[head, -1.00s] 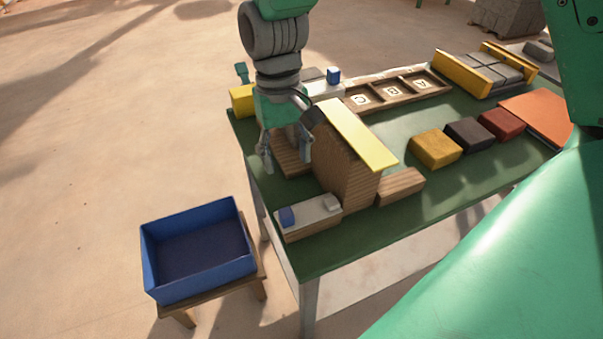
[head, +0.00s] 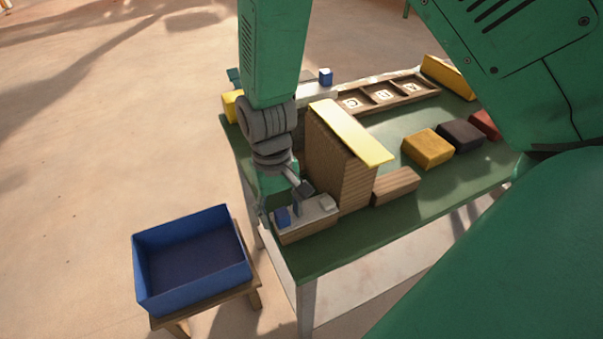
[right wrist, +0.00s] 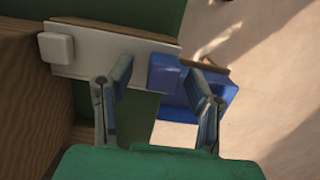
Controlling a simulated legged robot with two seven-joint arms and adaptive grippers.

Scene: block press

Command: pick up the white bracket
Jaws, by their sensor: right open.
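A low wooden block at the table's near-left corner carries a pale white plate (head: 308,214), which I take for the white bracket. A blue cube (head: 282,217) sits at its left end and a small white block (head: 327,203) at its right end. My right gripper (head: 281,205) is over the blue-cube end, pointing down, open and empty. In the right wrist view the open fingers (right wrist: 156,78) have the blue cube (right wrist: 164,72) between or just beyond them; contact is unclear. The white plate (right wrist: 95,55) shows there too. My left gripper is out of view.
A house-like wooden block with a yellow slanted top (head: 350,134) stands close behind the plate. A blue bin (head: 190,255) is on a low stool at the left. A wooden piece (head: 396,186), yellow block (head: 428,146) and dark block (head: 461,135) lie to the right.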

